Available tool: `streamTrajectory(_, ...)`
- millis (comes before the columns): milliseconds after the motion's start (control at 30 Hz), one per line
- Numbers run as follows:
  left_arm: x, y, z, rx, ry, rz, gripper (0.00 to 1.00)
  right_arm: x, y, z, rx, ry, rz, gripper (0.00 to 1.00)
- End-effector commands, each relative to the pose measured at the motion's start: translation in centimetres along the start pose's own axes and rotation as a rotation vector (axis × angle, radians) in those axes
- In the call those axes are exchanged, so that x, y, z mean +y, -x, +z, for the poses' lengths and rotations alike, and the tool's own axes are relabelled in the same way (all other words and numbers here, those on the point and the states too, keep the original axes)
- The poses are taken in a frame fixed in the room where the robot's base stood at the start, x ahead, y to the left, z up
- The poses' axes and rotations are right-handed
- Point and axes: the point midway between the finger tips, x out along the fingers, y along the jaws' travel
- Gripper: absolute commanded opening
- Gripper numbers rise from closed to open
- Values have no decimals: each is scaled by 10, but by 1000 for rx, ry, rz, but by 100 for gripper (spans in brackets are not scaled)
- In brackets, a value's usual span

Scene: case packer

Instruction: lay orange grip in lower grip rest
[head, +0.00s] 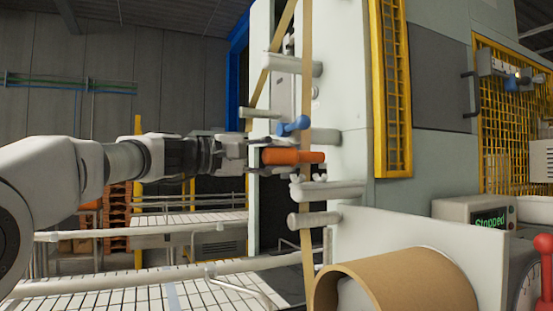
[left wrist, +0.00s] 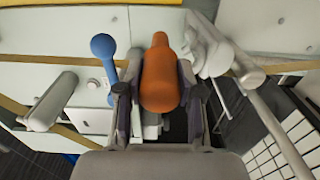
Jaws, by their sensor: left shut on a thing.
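The orange grip (head: 296,157) is a short, thick orange handle, held level beside the pale machine panel. My left gripper (head: 262,157) is shut on it, with the grip pointing away to the right. In the left wrist view the orange grip (left wrist: 159,78) lies between the two dark fingers (left wrist: 158,100). Just below it in the head view are small pale prongs (head: 297,179) near a white roller; they may be the lower grip rest, but I cannot tell for sure. The grip appears apart from them. My right gripper is not in view.
A blue ball-ended handle (head: 293,126) is close above the orange grip; it also shows in the left wrist view (left wrist: 104,52). White rollers (head: 327,190) and a tan web strip (head: 306,90) are close by. A cardboard roll (head: 395,283) is below, and a conveyor (head: 130,283) is at lower left.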

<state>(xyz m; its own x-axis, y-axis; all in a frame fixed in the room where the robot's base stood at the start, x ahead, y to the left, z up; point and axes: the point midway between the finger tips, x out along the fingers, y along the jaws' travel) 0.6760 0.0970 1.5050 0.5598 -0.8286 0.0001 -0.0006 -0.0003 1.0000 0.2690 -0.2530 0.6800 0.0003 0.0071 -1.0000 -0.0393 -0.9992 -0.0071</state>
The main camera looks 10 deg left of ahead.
Motion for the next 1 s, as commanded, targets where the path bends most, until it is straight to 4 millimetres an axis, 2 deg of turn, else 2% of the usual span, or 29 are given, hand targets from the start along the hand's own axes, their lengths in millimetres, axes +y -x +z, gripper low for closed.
streamTrajectory(267, -1, 2, 0, 0, 0, 1, 0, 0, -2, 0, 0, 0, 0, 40)
streamTrajectory(1000, -1, 72, 0, 1, 0, 2, 0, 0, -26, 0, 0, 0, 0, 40)
